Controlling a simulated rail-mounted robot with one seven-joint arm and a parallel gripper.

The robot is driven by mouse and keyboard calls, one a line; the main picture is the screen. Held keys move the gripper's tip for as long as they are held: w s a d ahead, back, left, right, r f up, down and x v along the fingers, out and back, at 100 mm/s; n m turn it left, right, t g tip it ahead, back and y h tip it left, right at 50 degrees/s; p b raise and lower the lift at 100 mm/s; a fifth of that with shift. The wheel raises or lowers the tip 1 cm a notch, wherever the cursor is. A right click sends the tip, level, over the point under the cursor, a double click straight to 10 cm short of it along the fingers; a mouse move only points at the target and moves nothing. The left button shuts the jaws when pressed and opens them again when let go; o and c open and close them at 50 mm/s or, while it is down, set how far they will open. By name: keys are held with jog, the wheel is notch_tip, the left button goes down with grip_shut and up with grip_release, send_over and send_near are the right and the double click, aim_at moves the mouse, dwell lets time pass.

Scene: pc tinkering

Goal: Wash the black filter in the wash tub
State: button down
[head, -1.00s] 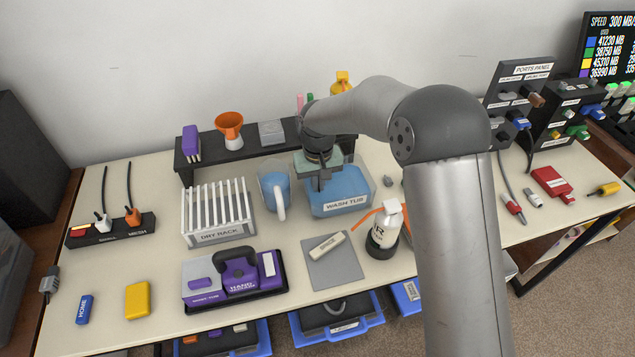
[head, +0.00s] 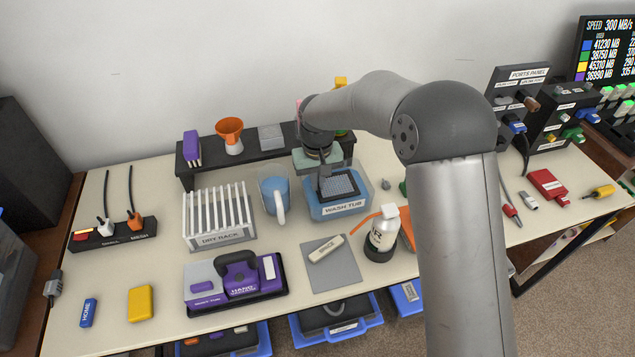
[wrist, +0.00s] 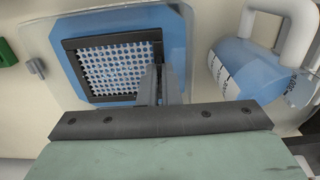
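The wash tub (head: 345,208) is a clear container with blue water and a "WASH TUB" label, near the back middle of the table. The black filter (head: 342,186) shows over the blue water inside the tub's outline. In the wrist view the filter (wrist: 72,75) is a square black frame with a pale mesh, over the blue of the tub (wrist: 150,14). My gripper (wrist: 161,92) is shut on the filter's right edge in that view. In the head view my gripper (head: 322,186) points down at the tub's left part. How deep the filter sits is hard to tell.
A blue-filled pitcher (head: 274,195) stands just left of the tub, and the dry rack (head: 222,237) is farther left. A black shelf (head: 250,157) is behind.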

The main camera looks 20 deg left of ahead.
jog(key=shift+r+p, duration=1.9)
jog(key=shift+r, duration=1.55)
notch_tip(320, 180, up, 4)
jog(key=shift+p, duration=1.25)
